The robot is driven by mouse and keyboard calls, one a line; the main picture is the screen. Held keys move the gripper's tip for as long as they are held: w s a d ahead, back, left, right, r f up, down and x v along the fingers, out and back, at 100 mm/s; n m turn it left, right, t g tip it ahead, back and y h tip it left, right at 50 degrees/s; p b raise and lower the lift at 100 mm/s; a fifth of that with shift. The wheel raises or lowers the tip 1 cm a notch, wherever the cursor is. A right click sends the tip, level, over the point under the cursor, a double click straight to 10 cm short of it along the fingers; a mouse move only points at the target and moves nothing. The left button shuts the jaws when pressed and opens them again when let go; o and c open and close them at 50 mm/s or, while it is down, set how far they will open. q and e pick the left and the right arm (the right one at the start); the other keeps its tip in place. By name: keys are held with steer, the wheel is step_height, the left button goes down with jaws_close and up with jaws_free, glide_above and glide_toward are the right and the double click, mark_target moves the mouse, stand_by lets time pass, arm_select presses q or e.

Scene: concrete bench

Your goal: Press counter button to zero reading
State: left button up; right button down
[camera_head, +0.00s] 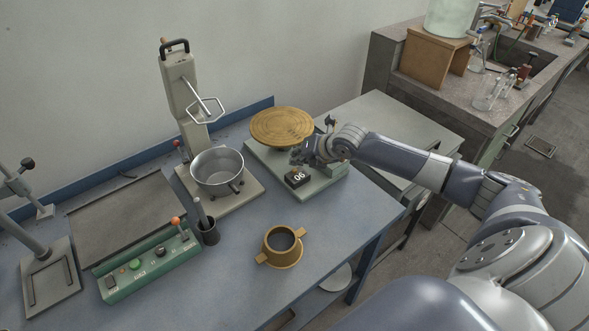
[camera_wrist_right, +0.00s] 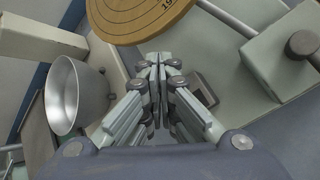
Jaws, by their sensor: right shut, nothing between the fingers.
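The counter (camera_head: 297,178) is a small black block with a white reading that looks like "06". It sits on the front of a pale green base (camera_head: 323,184), below a round golden disc (camera_head: 282,124). My right gripper (camera_head: 300,158) is shut and empty, just above and behind the counter in the head view. In the right wrist view its closed fingers (camera_wrist_right: 158,62) point toward the disc (camera_wrist_right: 140,14). A dark grey block beside the fingers (camera_wrist_right: 203,90) may be the counter. The button cannot be made out, and I cannot tell whether the fingers touch anything. My left gripper is not seen.
A metal bowl (camera_head: 217,169) on a stand is left of the base. A brass pot (camera_head: 283,247) stands near the bench's front edge. A green control box (camera_head: 150,262) and a dark cup (camera_head: 208,232) are further left. Bare bench lies between cup and pot.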

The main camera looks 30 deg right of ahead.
mark_target(297, 171)
steer(key=shift+f, duration=0.15)
stand_by(0.4)
steer(key=shift+f, duration=0.25)
steer(key=shift+f+b, duration=0.35)
steer(key=shift+f, duration=0.15)
stand_by(0.6)
steer(key=shift+r, duration=0.1)
steer(key=shift+r+p, duration=0.8)
steer(key=shift+p, duration=0.05)
step_height(297, 171, up, 5)
steer(key=p, duration=0.4)
steer(key=shift+p, duration=0.3)
